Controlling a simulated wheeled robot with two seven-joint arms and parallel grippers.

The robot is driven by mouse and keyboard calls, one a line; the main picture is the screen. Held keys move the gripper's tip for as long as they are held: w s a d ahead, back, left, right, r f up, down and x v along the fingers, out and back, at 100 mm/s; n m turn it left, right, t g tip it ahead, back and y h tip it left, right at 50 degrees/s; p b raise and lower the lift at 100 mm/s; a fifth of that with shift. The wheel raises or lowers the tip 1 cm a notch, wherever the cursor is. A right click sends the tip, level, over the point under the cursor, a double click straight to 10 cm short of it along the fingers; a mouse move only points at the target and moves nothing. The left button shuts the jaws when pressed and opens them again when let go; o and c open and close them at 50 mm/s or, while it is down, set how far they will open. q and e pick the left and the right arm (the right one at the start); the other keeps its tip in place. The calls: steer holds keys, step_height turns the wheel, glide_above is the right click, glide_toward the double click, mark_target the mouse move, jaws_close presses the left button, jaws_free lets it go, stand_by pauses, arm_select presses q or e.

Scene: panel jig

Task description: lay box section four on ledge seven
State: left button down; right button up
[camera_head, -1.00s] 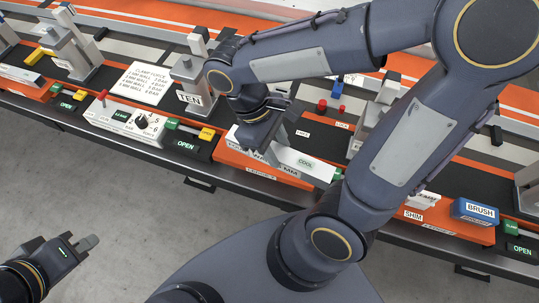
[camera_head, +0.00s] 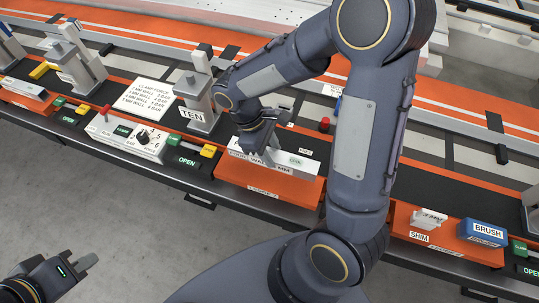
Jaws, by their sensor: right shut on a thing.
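The bar is over an orange ledge (camera_head: 268,183), whose front label reads LEDGE with a number too small to be sure of. I cannot tell whether the bar touches the ledge or hangs just above it. My left gripper (camera_head: 86,263) is at the lower left, empty, over the floor, away from the bench.
Left of the ledge are a control box (camera_head: 125,137) with a knob and red lever, a green OPEN sign (camera_head: 187,161) and the TEN clamp (camera_head: 200,100). To the right are an orange SHIM block (camera_head: 450,243) and a blue BRUSH box (camera_head: 482,233). My right arm hides the bench between.

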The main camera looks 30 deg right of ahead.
steer(key=shift+w+f, duration=0.35)
steer(key=shift+f, duration=0.1)
steer(key=shift+w+f, duration=0.1)
steer(key=shift+f, duration=1.5)
steer(key=shift+f, duration=0.2)
steer(key=o, duration=1.2)
steer(key=shift+c, duration=0.2)
steer(key=shift+r, duration=0.2)
